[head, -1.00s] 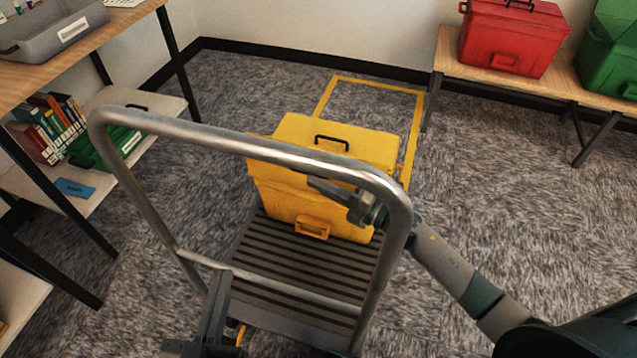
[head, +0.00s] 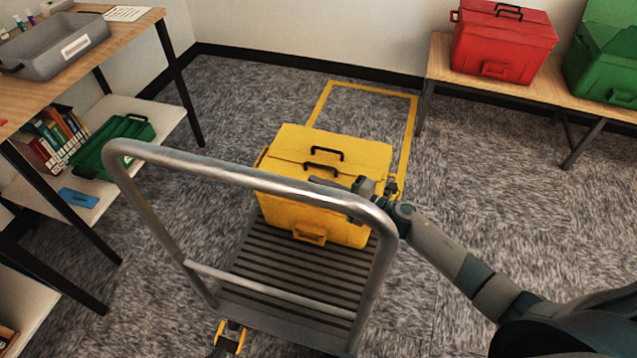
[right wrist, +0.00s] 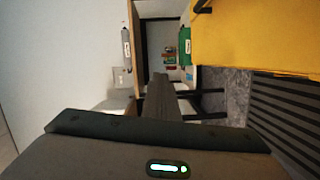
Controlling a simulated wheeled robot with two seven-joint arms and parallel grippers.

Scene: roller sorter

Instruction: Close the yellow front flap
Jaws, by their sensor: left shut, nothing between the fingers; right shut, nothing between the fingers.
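The yellow box (head: 283,208) stands on the cart platform in the head view. Two black handles show on its top, and the yellow front flap (head: 285,177) is the nearer top panel. The flap looks about flat, but the cart's bar and my gripper hide part of it, so I cannot tell whether it is fully down. My right gripper (head: 322,183) is shut and empty, at the front flap, behind the bar. I cannot tell whether it touches. In the right wrist view, its shut fingers (right wrist: 163,92) are beside the yellow box (right wrist: 255,38). My left gripper is out of view.
The cart's metal push bar (head: 250,172) rises between me and the box. Shelves with a grey tray (head: 62,43) and a green crate (head: 112,150) stand left. A red box (head: 503,45) and a green box (head: 605,70) sit on a bench at right. Floor behind the cart is clear.

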